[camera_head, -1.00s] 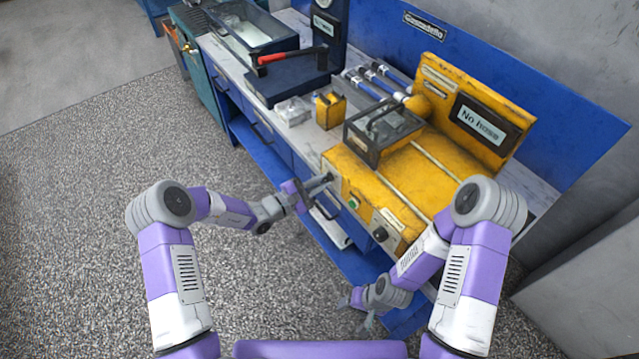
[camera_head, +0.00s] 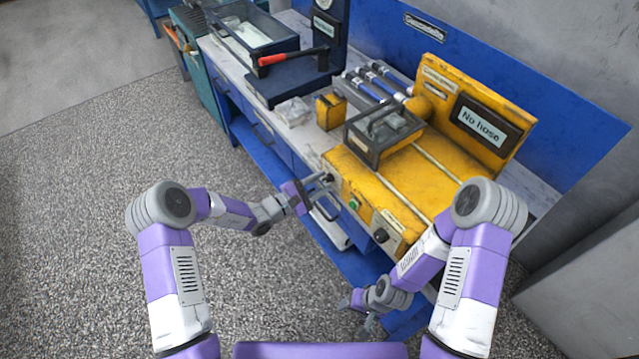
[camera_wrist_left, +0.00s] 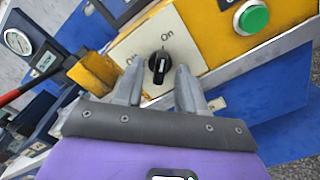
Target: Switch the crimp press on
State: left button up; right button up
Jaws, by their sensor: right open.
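The yellow crimp press (camera_head: 415,185) stands on the workbench, and its display (camera_head: 478,121) reads "No hose". In the left wrist view, its black rotary switch (camera_wrist_left: 159,66) sits on a cream plate (camera_wrist_left: 190,42) with "On" to the upper right; a label at left is partly hidden by a finger. My left gripper (camera_head: 328,179) is at the press's front left corner. In the left wrist view its fingers (camera_wrist_left: 158,84) are apart, one on each side of the switch; contact is unclear. My right gripper (camera_head: 360,314) is open and empty, low before the bench.
A green button (camera_head: 353,203) and another black knob (camera_head: 380,235) are on the press front. A guard box (camera_head: 383,132) sits on top. A small yellow block (camera_head: 330,111) and a red-handled device (camera_head: 292,80) stand farther left. The floor left of the bench is clear.

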pick_arm(q)
jog(key=p+v, duration=0.1)
jog(key=v, duration=0.6)
jog(key=shift+s+a, duration=0.2)
jog(key=s+d+f+m+g+y, duration=0.1)
jog(key=s+d+f+m+g, duration=0.15)
jog(key=s+f+g, duration=0.4)
jog(key=s+d+f+m+g+y, duration=0.1)
jog(key=s+d+f+m+g, duration=0.2)
jog(key=s, duration=0.6)
jog(key=s+a+f+m+y, duration=0.7)
jog(key=s+a+f+y, duration=0.1)
jog(key=s, duration=0.2)
jog(key=shift+s+a+m, duration=0.25)
jog(key=shift+a+m, duration=0.1)
jog(key=shift+g, duration=0.25)
